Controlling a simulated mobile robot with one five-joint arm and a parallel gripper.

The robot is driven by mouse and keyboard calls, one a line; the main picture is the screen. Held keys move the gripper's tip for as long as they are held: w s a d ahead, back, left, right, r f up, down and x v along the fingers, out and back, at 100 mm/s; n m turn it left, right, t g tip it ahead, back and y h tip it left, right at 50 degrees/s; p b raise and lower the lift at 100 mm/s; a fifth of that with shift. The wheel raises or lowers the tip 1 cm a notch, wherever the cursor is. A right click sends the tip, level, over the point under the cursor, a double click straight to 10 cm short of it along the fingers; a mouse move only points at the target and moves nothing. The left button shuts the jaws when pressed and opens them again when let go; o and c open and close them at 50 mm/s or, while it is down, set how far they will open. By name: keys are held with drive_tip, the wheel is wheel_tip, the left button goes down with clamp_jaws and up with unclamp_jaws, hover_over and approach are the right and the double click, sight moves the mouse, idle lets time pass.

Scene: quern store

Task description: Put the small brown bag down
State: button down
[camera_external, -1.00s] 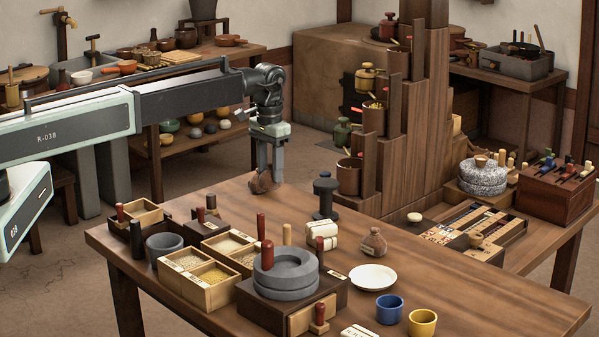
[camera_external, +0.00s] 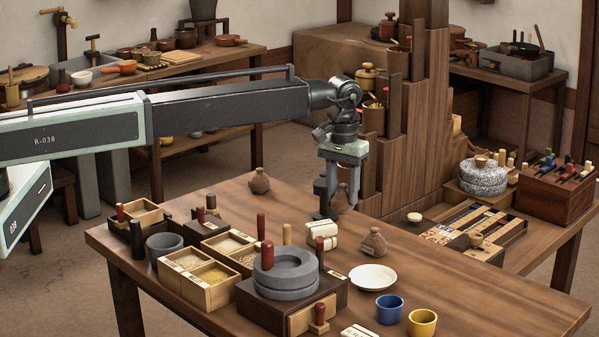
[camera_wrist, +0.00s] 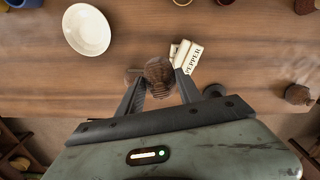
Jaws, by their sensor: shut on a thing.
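My gripper (camera_external: 333,190) is shut on a small brown bag (camera_external: 340,200), held above the far part of the wooden table (camera_external: 480,285). In the wrist view the held bag (camera_wrist: 158,70) sits between the fingertips. A similar brown bag (camera_external: 259,181) stands at the table's far left edge; it also shows at right in the wrist view (camera_wrist: 298,95). Another brown bag (camera_external: 373,243) stands right of the white packets. In the wrist view, a brown shape beside the held bag is partly hidden.
White packets marked PEPPER (camera_wrist: 186,55) lie close to the held bag. A white plate (camera_external: 373,277), a blue cup (camera_external: 390,309) and a yellow cup (camera_external: 422,323) stand nearer. A stone mill (camera_external: 286,272) and grain boxes (camera_external: 208,285) crowd the left. A stepped wooden shelf (camera_external: 410,130) rises behind.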

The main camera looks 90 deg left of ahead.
drive_tip(key=w+d+m, duration=0.1)
drive_tip(key=w+d, duration=0.2)
drive_tip(key=d, duration=0.5)
drive_tip(key=w+d+m, duration=0.1)
drive_tip(key=w+d, duration=0.2)
drive_tip(key=d, duration=0.6)
drive_tip(key=b, duration=1)
hover_over(371, 283)
wheel_tip(371, 283, down, 10)
drive_tip(key=shift+w+d, duration=0.1)
drive_tip(key=c, duration=0.8)
unclamp_jaws()
drive_tip(key=shift+r, duration=0.1)
wheel_tip(371, 283, up, 13)
drive_tip(key=p, duration=1.2)
drive_tip(key=shift+f+p, duration=0.2)
drive_tip(key=shift+p, duration=0.1)
